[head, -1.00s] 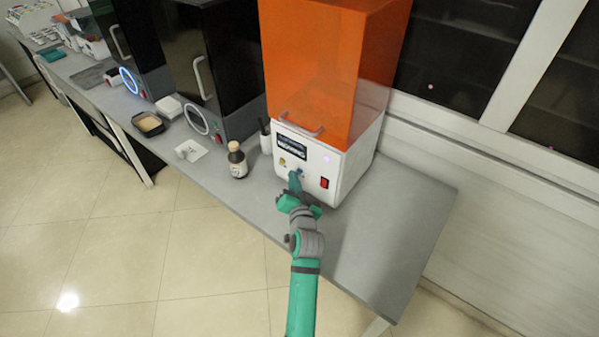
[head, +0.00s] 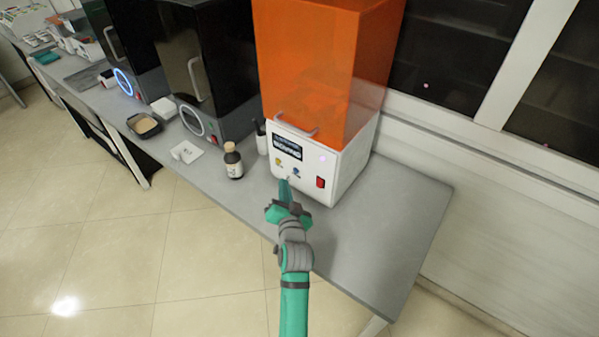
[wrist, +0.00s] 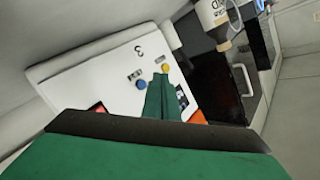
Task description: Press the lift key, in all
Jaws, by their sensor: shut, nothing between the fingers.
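A white machine base (head: 337,176) under an orange cover stands on the bench. Its front has a dark display (head: 287,147), a yellow button (head: 278,161), a blue button (head: 296,172) and a red switch (head: 320,182). No readable label shows which one is the lift key. My gripper (head: 284,184) is shut and empty, its tip just below and in front of the two buttons. In the wrist view the panel looks upside down. There the gripper tip (wrist: 159,80) overlaps the panel between the blue button (wrist: 140,84) and the yellow button (wrist: 165,68). It appears apart from both.
A brown bottle (head: 233,161) and a white container (head: 262,140) stand left of the machine. Dark machines (head: 203,80) and a tray (head: 144,125) are farther left. The grey bench (head: 398,215) is clear at the right.

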